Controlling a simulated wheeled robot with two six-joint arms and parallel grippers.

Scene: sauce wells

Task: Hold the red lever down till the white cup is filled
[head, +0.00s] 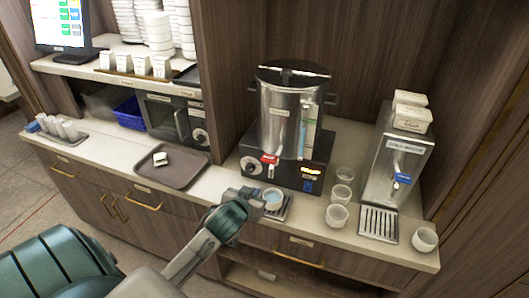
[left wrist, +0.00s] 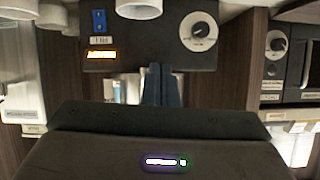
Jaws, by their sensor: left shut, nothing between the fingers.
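The large metal water urn (head: 290,118) stands on a black base at the back of the counter. Its red lever (head: 269,159) is at the front of the urn, low down. A white cup (head: 273,206) stands below the lever on a small drip tray (head: 287,212); a pale bluish surface shows inside it. My left gripper (head: 259,194) is shut and empty, at the left of the cup and below the lever in the picture; I cannot tell if it touches the cup. Its closed fingers (left wrist: 161,84) show in the left wrist view, where the lever is not seen. My right gripper is out of view.
Several white cups (head: 337,216) stand right of the urn. A second dispenser (head: 396,160) with a blue lever (head: 402,179) is farther right. A brown tray (head: 180,175) with a small white item lies left. The counter between tray and urn is partly clear.

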